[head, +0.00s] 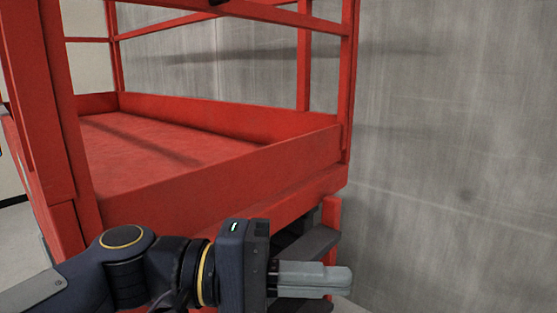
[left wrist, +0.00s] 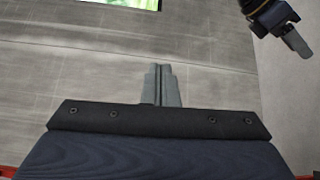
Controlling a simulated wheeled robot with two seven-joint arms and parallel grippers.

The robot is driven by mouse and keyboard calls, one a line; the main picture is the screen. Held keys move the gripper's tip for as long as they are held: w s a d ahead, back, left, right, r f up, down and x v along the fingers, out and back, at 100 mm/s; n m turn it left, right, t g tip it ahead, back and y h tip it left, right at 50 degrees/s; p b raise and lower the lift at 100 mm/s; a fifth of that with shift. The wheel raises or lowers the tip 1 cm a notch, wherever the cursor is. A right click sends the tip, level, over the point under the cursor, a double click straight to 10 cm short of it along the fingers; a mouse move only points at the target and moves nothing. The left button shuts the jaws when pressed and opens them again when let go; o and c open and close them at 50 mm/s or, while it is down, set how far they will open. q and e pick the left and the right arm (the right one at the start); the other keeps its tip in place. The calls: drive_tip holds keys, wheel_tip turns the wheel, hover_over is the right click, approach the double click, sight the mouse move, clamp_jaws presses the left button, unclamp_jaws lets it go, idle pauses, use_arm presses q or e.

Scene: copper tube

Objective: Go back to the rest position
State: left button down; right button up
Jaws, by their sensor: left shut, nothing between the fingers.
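My left gripper (head: 347,280) reaches in from the lower left of the head view, in front of the red platform. Its grey fingers point right and are closed together with nothing between them. In the left wrist view the same fingers (left wrist: 159,70) meet in the middle, against a grey wall. Part of my other arm, with a yellow ring and a small grey end that looks like my right gripper (left wrist: 298,43), shows at the top right of the left wrist view. It is too small to tell its opening. No copper tube is in view.
A red railed lift platform (head: 225,190) with an empty deck fills the left and middle of the head view, close behind my left arm. A grey concrete wall (head: 455,140) stands behind and to the right. A bright green panel (left wrist: 135,4) shows at the wrist view's top edge.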

use_arm(q)
drive_tip(key=s+a+f+t+y, duration=0.2)
drive_tip(key=a+f+y, duration=0.5)
drive_tip(key=a+f, duration=0.5)
drive_tip(key=s+a+f+n+t+y, duration=0.1)
drive_tip(key=a+f+t+y, duration=0.3)
drive_tip(key=a+f, duration=0.9)
wheel_tip(320, 180, down, 4)
drive_tip(key=s+y, duration=0.1)
drive_tip(key=y, duration=0.1)
drive_tip(key=shift+s+f+t+y, duration=0.25)
drive_tip(key=shift+s+t+y, duration=0.05)
drive_tip(key=shift+s+y, duration=0.1)
drive_tip(key=shift+a, duration=0.1)
